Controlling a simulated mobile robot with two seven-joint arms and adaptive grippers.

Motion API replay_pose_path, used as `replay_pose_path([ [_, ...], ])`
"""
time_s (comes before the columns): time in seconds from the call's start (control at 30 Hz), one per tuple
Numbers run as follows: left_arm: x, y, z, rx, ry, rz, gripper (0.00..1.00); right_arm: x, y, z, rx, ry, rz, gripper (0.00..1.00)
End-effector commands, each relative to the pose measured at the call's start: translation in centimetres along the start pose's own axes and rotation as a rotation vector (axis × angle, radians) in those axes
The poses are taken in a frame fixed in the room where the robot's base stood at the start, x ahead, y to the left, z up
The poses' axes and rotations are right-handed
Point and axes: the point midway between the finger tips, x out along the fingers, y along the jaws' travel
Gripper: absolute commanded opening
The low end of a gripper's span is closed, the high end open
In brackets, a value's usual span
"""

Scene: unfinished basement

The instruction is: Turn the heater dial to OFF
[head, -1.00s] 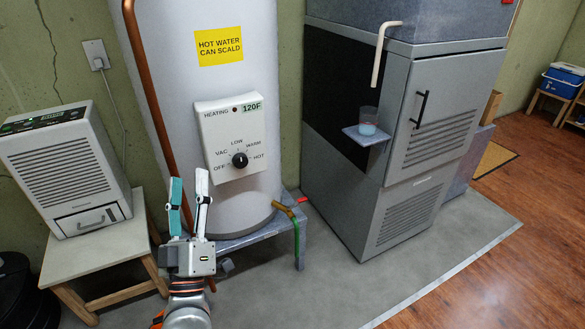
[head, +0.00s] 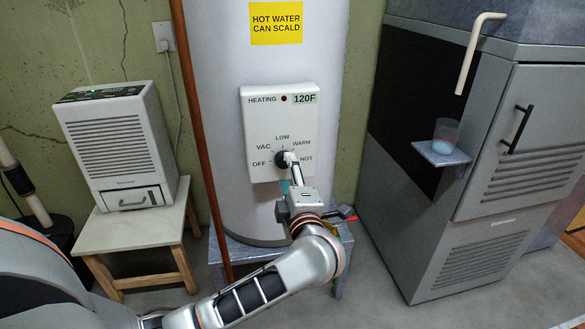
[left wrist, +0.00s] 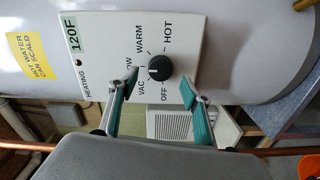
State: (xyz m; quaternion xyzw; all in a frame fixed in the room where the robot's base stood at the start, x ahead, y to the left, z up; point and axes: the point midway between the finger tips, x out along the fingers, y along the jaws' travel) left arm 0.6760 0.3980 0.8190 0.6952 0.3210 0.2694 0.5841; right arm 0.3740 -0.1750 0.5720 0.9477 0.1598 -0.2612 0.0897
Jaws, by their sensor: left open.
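The heater dial (head: 282,160) is a round black knob on the white control panel (head: 263,110) of the tall water heater. OFF is printed at its left, VAC and LOW above, WARM and HOT to the right. My left gripper (head: 291,171) is open at the front of the panel and partly covers the dial. In the left wrist view the dial (left wrist: 159,68) shows between and beyond the two teal-padded fingertips (left wrist: 160,86), with no clear contact. A small pale mark is on the dial; its exact setting is hard to read. My right gripper is not seen.
A copper pipe (head: 200,130) runs down the heater's left side. A dehumidifier (head: 118,140) stands on a small wooden table (head: 130,232) at left. A grey cabinet (head: 450,240) with a glass (head: 445,135) on its shelf (head: 440,154) stands at right.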

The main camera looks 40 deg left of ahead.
Motion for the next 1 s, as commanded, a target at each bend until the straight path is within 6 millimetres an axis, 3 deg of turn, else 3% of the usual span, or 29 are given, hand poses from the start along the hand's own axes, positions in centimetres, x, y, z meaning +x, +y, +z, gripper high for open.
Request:
replay_pose_path([
  [0.1,1.9,-0.5,0.0,0.006,0.001,-0.001,0.48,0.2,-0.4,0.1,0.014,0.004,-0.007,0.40],
  [0.3,3.7,-0.4,0.0,0.005,0.000,-0.001,0.48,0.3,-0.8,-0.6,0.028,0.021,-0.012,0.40],
  [0.63,4.0,-0.1,0.0,0.001,0.000,0.000,0.48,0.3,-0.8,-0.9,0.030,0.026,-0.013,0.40],
  [0.8,4.0,-0.1,0.0,0.001,0.000,0.000,0.10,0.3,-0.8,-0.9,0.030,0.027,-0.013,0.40],
  [1.0,4.0,-0.1,0.0,-0.003,0.000,0.000,0.10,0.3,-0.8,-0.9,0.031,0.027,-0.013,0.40],
])
